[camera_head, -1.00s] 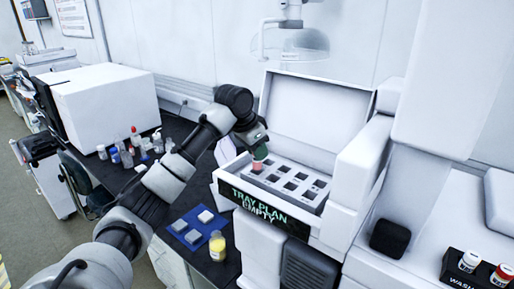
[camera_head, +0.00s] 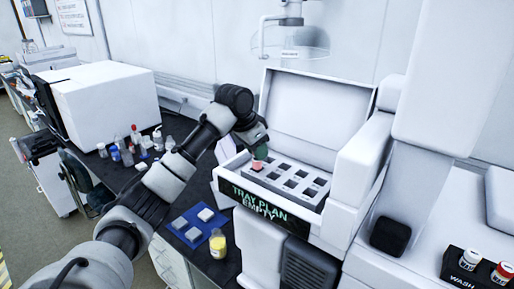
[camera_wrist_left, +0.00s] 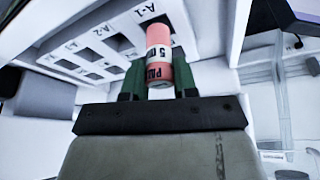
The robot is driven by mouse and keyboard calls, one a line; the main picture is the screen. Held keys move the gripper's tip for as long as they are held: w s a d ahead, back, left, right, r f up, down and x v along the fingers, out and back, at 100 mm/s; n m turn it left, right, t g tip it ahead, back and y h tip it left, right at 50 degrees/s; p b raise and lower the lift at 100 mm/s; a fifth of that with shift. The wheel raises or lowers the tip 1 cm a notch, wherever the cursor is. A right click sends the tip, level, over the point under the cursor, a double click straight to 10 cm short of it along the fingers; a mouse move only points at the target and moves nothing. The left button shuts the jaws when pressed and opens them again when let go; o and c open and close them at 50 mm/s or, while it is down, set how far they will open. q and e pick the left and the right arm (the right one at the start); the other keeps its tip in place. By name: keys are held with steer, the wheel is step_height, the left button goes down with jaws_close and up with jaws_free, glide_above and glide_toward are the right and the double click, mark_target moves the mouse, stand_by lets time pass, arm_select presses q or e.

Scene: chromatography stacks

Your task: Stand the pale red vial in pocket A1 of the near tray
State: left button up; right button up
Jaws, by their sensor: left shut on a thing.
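My left gripper (camera_head: 259,152) is shut on the pale red vial (camera_head: 257,164) at the left end of the grey pocketed tray (camera_head: 285,199). The tray label A-1 (camera_wrist_left: 151,10) shows just beyond the vial, and the other labelled pockets run to the left. My right gripper is not in view.
The tray sits in a white instrument with a raised lid (camera_head: 320,110) behind and a black sign (camera_head: 262,212) in front. Several bottles stand farther back. A wash rack (camera_head: 461,266) is at right.

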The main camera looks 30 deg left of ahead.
arm_select(q)
steer(key=shift+f, duration=0.95)
steer(key=shift+f, duration=0.2)
steer(key=shift+f, duration=0.45)
steer(key=o, duration=1.4)
steer(key=shift+c, duration=0.2)
steer(key=shift+r, duration=0.1)
